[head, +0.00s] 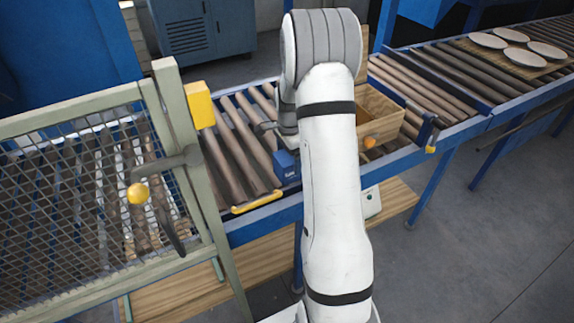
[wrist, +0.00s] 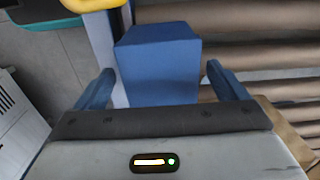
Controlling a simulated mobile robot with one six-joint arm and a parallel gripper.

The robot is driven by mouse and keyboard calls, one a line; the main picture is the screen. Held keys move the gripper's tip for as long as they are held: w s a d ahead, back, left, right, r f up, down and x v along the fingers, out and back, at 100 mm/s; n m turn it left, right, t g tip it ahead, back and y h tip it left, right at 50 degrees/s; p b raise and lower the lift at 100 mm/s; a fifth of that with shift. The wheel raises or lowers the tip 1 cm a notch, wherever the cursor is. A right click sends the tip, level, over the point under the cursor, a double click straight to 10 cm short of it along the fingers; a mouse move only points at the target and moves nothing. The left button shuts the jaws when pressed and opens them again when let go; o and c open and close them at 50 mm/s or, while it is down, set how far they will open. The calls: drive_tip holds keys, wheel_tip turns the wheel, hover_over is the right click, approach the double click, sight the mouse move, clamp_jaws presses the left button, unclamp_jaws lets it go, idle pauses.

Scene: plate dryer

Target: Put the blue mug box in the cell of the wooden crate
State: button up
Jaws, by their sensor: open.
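The blue mug box (head: 287,167) sits on the roller conveyor near its front edge, just left of my arm in the head view. In the wrist view the box (wrist: 157,65) stands between the two open fingers of my gripper (wrist: 160,88), with a gap visible on the right side. The wooden crate (head: 379,108) stands on the conveyor to the right of my arm. My arm hides its left part, and its cells cannot be made out clearly. An orange thing (head: 369,141) shows at the crate's front.
A mesh guard gate (head: 80,190) with a yellow knob stands at the left. Several white plates (head: 505,38) lie on a board at the far right. A yellow bar (head: 257,201) runs along the conveyor's front edge. A wooden shelf (head: 180,296) lies below.

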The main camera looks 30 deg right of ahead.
drive_tip(key=shift+f, duration=1.45)
drive_tip(key=shift+c, duration=0.4)
drive_tip(key=shift+r, duration=0.15)
drive_tip(key=c, duration=1.3)
